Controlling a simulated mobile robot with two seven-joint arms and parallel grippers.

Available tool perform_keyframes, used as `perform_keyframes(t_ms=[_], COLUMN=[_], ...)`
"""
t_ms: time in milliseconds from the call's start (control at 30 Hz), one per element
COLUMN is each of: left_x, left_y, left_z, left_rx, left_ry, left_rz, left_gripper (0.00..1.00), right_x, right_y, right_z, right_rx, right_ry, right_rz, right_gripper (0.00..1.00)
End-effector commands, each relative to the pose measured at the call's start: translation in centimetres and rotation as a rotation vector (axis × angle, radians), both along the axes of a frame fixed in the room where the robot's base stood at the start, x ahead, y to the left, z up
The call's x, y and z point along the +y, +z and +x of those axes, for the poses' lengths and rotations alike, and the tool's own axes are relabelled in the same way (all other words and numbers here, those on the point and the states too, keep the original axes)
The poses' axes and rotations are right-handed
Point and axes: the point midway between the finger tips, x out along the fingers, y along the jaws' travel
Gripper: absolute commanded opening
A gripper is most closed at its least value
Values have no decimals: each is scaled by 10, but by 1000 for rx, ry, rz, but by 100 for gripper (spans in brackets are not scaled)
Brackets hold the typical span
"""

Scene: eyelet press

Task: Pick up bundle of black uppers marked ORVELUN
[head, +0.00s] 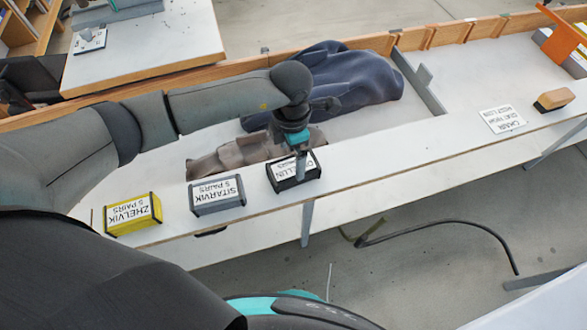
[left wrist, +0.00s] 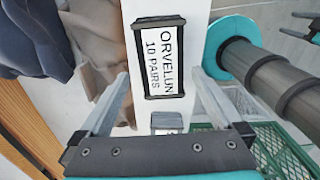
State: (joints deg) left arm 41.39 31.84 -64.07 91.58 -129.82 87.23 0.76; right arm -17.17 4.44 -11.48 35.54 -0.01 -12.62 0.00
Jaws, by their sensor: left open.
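The black bundle (head: 284,183) sits on the white bench ledge, at the right end of a row of three bundles. Its white label reads ORVELUN, 10 PAIRS in the left wrist view (left wrist: 160,58). My left gripper (head: 300,165) is over this bundle and hides part of its label in the head view. In the left wrist view its two fingers are wide apart, open and empty, with the bundle lying between and beyond the tips. Whether the fingers touch it I cannot tell.
A grey SITARVIK bundle (head: 217,194) and a yellow ZHELVIK bundle (head: 133,214) stand to the left on the ledge. Brown cloth (head: 230,160) and dark blue cloth (head: 360,82) lie behind. A white card (head: 502,119) and a tan block (head: 554,99) are at right, with clear ledge between.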

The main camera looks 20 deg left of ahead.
Motion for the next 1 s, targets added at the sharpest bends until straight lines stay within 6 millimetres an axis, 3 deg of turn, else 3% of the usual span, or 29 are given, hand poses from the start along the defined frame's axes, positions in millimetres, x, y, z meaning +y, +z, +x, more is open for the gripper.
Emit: perform_keyframes(t_ms=[400, 700, 1000], left_x=[-5, -5, -4], left_y=[-49, -53, -52], left_z=[-1, 0, 0], left_rx=[2, 0, 0], left_ry=[0, 0, 0], left_rz=[-1, -1, -1], left_gripper=[100, 100, 67], right_x=[-2, -2, -2], right_y=[-3, -3, -3], right_z=[0, -1, -1], right_rx=[0, 0, 1], right_ry=[0, 0, 0], right_rz=[-3, -3, -3], right_gripper=[59, 59, 59])
